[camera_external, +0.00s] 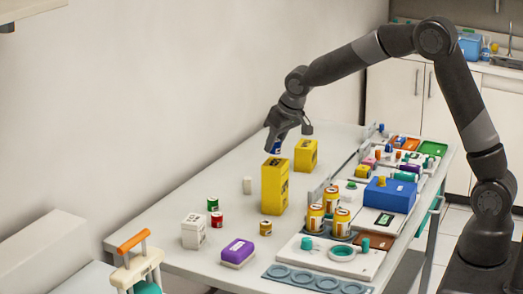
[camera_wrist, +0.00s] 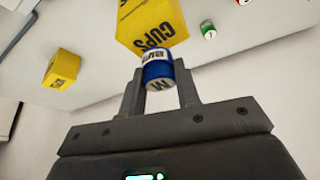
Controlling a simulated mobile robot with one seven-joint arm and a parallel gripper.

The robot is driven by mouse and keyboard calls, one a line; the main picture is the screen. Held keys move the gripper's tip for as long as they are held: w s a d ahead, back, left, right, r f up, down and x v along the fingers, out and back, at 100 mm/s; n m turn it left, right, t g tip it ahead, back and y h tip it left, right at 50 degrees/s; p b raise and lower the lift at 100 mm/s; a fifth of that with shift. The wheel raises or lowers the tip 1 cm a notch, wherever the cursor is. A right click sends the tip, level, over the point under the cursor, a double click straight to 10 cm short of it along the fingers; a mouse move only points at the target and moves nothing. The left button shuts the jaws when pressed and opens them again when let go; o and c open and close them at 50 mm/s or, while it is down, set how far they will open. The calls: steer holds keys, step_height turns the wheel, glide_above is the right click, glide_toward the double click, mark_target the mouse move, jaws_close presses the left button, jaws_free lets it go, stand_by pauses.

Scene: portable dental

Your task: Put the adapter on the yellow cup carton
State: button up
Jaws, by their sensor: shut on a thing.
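My gripper (camera_external: 279,141) is shut on a small blue and white cylinder, which I take for the adapter (camera_external: 276,148). In the wrist view the adapter (camera_wrist: 158,70) sits between the two fingers of my gripper (camera_wrist: 160,82). The tall yellow cup carton (camera_external: 274,188) stands upright on the table, just below the adapter in the external view. In the wrist view the carton (camera_wrist: 150,20) shows the word CUPS and lies right behind the adapter. I cannot tell whether the adapter touches the carton's top.
A shorter yellow carton (camera_external: 306,155) stands behind the cup carton. A white box (camera_external: 194,230), a purple box (camera_external: 238,252) and small red and green cans (camera_external: 215,212) stand nearer. Yellow jars (camera_external: 315,218) and a blue box (camera_external: 390,195) fill the right side.

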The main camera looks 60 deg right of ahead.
steer(key=shift+f, duration=1.3)
steer(key=shift+f, duration=0.15)
steer(key=o, duration=1)
steer(key=shift+c, duration=0.2)
steer(key=s+a+r, duration=0.2)
steer(key=s+r, duration=1.3)
steer(key=r, duration=0.1)
steer(key=s+a+f+n, duration=0.1)
steer(key=s, duration=1.1)
steer(key=s+a+f+n+t+y, duration=0.1)
steer(key=s+a, duration=0.1)
steer(key=s, duration=1.1)
steer(key=shift+s+f+n, duration=0.15)
steer(key=shift+s+n, duration=0.15)
steer(key=shift+n, duration=0.1)
